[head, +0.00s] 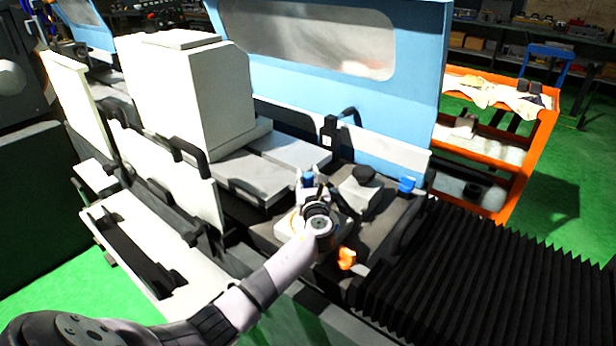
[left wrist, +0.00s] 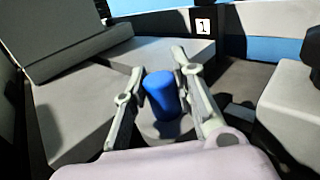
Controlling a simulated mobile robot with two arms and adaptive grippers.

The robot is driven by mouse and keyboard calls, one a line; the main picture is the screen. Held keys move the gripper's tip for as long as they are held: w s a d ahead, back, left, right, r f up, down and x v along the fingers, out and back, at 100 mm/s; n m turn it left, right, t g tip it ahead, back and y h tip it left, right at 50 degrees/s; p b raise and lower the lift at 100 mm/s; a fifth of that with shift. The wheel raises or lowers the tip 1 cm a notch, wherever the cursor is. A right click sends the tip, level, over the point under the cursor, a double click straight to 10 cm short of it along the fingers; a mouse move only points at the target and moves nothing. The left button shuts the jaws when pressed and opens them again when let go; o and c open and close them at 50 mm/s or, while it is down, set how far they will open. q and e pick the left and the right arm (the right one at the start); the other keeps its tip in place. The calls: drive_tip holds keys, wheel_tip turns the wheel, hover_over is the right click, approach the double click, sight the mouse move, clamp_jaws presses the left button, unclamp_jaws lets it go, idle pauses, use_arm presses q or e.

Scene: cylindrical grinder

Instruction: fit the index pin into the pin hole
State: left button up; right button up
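My left gripper (head: 308,182) is over the grey machine table, pointing away from me. Its two fingers show in the left wrist view (left wrist: 158,62), one on each side of a blue cylinder (left wrist: 162,95), which looks like the index pin's head. The cylinder also shows at the fingertips in the head view (head: 308,177). A grey round part is below it. The fingers are close to the cylinder, but I cannot tell whether both touch it. I cannot make out the pin hole. My right gripper is not in view.
A block with a black knob (head: 364,174) stands right of the gripper. A small blue part (head: 407,184) lies farther right, and an orange part (head: 346,258) is nearer. Black bellows (head: 480,270) cover the right front. A white housing (head: 180,95) rises at left; an orange cart (head: 545,135) stands behind.

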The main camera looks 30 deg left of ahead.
use_arm(q)
drive_tip(key=o, duration=0.5)
drive_tip(key=shift+c, duration=0.2)
drive_tip(key=v, duration=1.2)
